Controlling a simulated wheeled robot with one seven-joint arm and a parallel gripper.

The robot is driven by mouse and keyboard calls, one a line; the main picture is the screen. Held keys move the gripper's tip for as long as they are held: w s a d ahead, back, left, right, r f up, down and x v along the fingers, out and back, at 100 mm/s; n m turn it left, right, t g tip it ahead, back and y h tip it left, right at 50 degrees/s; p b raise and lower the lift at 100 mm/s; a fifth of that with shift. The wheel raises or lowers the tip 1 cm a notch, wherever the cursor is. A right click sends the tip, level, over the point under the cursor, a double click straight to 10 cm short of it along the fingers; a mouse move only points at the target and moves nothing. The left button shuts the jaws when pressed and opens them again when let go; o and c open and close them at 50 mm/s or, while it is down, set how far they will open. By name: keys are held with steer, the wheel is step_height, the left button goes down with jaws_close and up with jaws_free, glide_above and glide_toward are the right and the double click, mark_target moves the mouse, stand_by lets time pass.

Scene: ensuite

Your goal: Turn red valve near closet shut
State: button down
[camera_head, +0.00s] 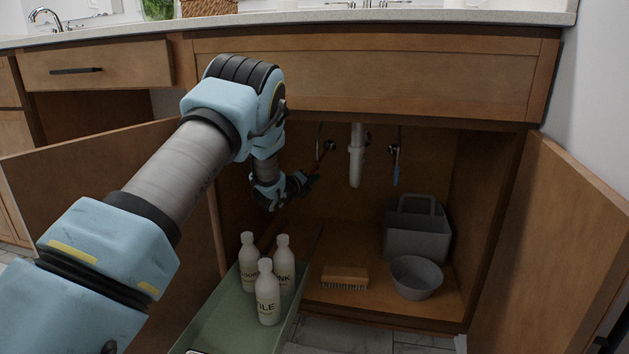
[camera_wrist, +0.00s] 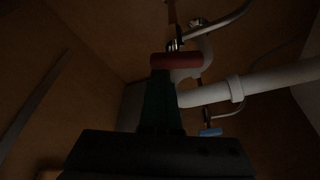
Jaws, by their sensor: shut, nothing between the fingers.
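The red valve handle (camera_wrist: 178,60) is a short dark-red bar in the wrist view, lying across the picture just beyond my fingertips. In the head view the red valve (camera_head: 316,168) is a small reddish patch at the back left of the open sink cabinet, partly hidden by my gripper. My gripper (camera_head: 312,180) reaches into the cabinet with its fingers right at the valve. In the wrist view the dark fingers (camera_wrist: 164,75) are together with nothing between them, their tips at the handle's lower edge. I cannot tell whether they touch it.
A white drain pipe (camera_head: 356,160) hangs right of my gripper, with a blue valve (camera_head: 396,175) beyond it. Below are a green pull-out tray (camera_head: 222,305) with white bottles (camera_head: 268,295), a brush (camera_head: 345,276), a grey bowl (camera_head: 417,277) and a grey caddy (camera_head: 412,240). Cabinet doors stand open.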

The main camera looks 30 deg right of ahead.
steer(key=shift+w+a+r+m+t+y+b, duration=0.1)
steer(key=shift+w+a+m+t+y+b, duration=0.35)
steer(key=shift+m, duration=0.75)
steer(key=shift+s+m+t+y+b, duration=0.1)
steer(key=shift+m+y+b, duration=0.1)
steer(key=shift+m+y, duration=0.75)
steer(key=shift+w+a+r+m+t+y+b, duration=0.1)
steer(key=shift+w+a+m+t+y+b, duration=0.2)
steer(key=shift+m, duration=1.55)
steer(key=shift+w+r, duration=0.1)
steer(key=shift+r, duration=0.05)
stand_by(1.3)
steer(key=shift+r, duration=0.15)
stand_by(1.2)
step_height(320, 180, down, 4)
steer(key=b, duration=0.3)
steer(key=p+v, duration=0.4)
steer(key=v, duration=0.6)
steer(key=shift+s+y+p, duration=0.3)
